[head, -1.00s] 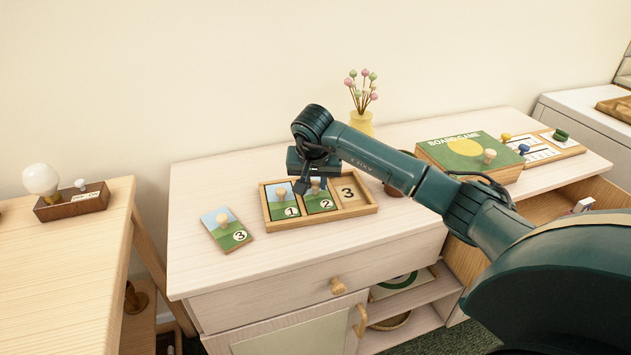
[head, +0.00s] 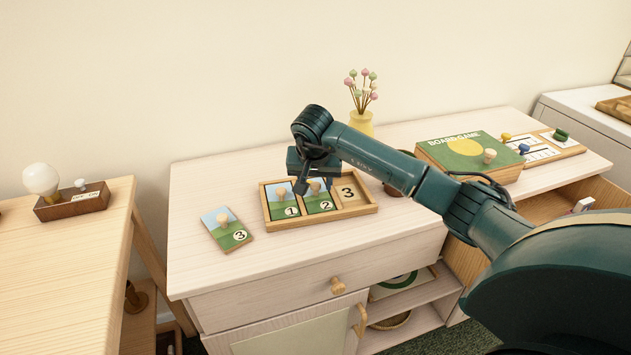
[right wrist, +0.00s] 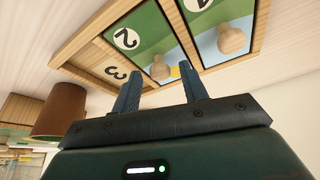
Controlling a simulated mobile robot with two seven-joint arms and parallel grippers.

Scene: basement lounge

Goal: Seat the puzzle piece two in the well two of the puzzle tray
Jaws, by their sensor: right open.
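The puzzle tray (head: 372,208) lies on the pale cabinet top. Puzzle piece two (head: 322,204), green and blue with a wooden knob, lies in the middle well, looking flat; it also shows in the right wrist view (right wrist: 147,38). Puzzle piece one (head: 283,209) is in the left well, and the well marked 3 (head: 352,192) is empty. Puzzle piece three (head: 226,230) lies on the cabinet top left of the tray. My right gripper (right wrist: 160,80) is open, its fingers close to piece two's knob (right wrist: 160,68); contact is unclear. My left gripper is not in view.
A board game box (head: 465,150) and a board with pegs (head: 545,148) are to the right. A yellow vase with flowers (head: 361,122) stands behind the tray. A brown pot (right wrist: 62,110) is near the gripper.

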